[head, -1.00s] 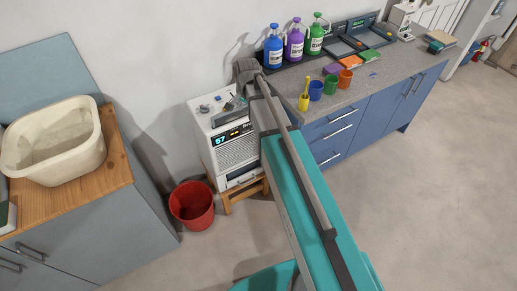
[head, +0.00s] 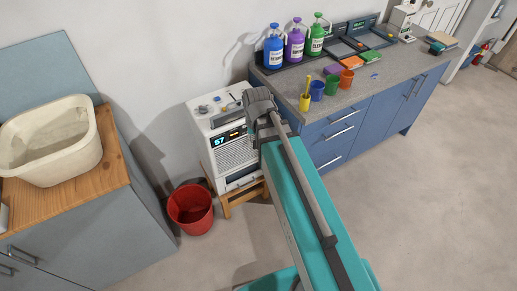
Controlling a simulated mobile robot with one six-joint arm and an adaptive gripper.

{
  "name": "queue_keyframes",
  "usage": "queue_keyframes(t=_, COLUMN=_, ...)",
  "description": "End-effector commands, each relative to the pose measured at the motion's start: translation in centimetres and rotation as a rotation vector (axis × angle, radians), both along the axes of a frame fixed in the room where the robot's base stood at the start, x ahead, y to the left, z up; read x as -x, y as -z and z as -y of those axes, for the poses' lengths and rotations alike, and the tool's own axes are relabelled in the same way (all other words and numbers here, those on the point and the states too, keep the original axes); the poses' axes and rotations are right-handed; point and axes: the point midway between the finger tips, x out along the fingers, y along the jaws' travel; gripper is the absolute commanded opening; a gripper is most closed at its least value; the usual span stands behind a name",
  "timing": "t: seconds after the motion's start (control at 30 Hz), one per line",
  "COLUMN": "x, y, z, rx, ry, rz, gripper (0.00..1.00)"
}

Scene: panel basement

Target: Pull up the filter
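A white boxy appliance (head: 230,155) with a lit display reading 57 (head: 219,141) and a slatted front stands on a low wooden stand against the wall in the head view. Small dark parts (head: 204,109) show on its top. I cannot make out which part is the filter. My teal arm reaches up toward the appliance, and its dark grey joint overlaps the appliance's upper right corner. My gripper does not show clearly; it seems hidden behind the arm, so what it touches or holds cannot be seen.
A red bucket (head: 190,209) stands on the floor left of the appliance. A cabinet with a cream tub (head: 52,142) is at the left. A blue counter (head: 340,135) with bottles (head: 296,43) and cups is at the right. The floor at right is clear.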

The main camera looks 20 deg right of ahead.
Motion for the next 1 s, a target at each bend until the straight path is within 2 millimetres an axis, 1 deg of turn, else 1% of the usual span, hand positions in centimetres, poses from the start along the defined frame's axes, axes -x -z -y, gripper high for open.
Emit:
queue_keyframes(t=0.03, x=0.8, y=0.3, z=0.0, rx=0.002, ry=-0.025, rz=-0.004, gripper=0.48)
queue_keyframes(t=0.2, x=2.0, y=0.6, z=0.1, rx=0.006, ry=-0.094, rz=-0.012, gripper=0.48)
queue_keyframes(t=0.43, x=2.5, y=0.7, z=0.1, rx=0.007, ry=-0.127, rz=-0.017, gripper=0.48)
queue_keyframes(t=0.8, x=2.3, y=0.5, z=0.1, rx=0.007, ry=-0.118, rz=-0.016, gripper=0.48)
queue_keyframes(t=0.87, x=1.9, y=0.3, z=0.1, rx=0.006, ry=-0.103, rz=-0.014, gripper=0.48)
queue_keyframes(t=1.0, x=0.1, y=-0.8, z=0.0, rx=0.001, ry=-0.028, rz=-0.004, gripper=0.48)
